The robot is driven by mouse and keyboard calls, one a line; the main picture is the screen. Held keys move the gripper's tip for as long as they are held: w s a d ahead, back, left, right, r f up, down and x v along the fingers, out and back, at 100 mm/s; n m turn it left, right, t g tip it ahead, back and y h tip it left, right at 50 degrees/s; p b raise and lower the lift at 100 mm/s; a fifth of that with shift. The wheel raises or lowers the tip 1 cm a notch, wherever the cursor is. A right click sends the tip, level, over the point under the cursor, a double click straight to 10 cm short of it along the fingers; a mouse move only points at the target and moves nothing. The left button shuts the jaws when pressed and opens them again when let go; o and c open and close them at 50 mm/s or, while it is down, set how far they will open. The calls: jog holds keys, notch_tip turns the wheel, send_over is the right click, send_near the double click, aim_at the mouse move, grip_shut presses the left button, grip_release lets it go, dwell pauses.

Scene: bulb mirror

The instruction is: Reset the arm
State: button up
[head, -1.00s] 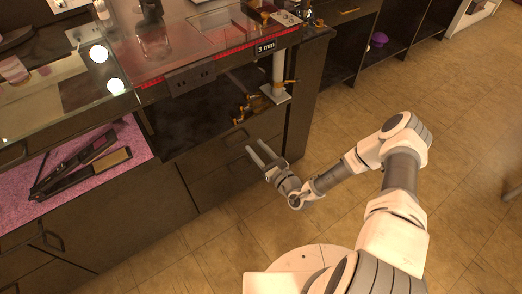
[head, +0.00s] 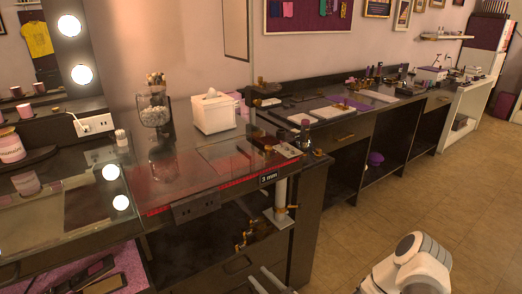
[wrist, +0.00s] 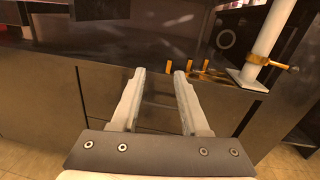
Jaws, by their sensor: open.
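My gripper (wrist: 158,98) is open and empty in the wrist view, its two pale fingers apart with nothing between them. It points at the dark cabinet front (wrist: 100,90) below the counter. In the head view only the tips of my gripper (head: 264,281) show at the bottom edge. Part of my white arm shows at the bottom right; the rest of the arm is out of view.
A dark counter (head: 200,170) holds a white tissue box (head: 213,112) and a glass jar (head: 154,110). Under it are a white pipe (head: 281,195) and brass valves (head: 246,234).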

jog(key=s+a+r+n+g+p, duration=0.1)
jog(key=s+r+n+g+p, duration=0.1)
jog(key=s+r+n+g, duration=0.5)
jog(key=s+a+r+n+g+y+p, duration=0.1)
jog(key=r+n+g, duration=0.2)
jog(key=r+n, duration=0.55)
jog(key=s+a+r+n+g+p, duration=0.15)
jog(key=s+r+n+g, duration=0.3)
jog(key=r, duration=0.65)
jog(key=s+d+r+n+t+h+p, duration=0.3)
jog(key=s+d+r+h, duration=0.3)
jog(key=r, duration=0.5)
jog(key=s+d+r+n+t+h+p, duration=0.3)
jog(key=s+d+r+h, duration=0.3)
jog(key=d+r, duration=0.5)
jog(key=shift+s+r+n+h, duration=0.2)
jog(key=shift+s+n+h, duration=0.15)
jog(key=shift+n, duration=0.25)
jog(key=shift+w, duration=0.1)
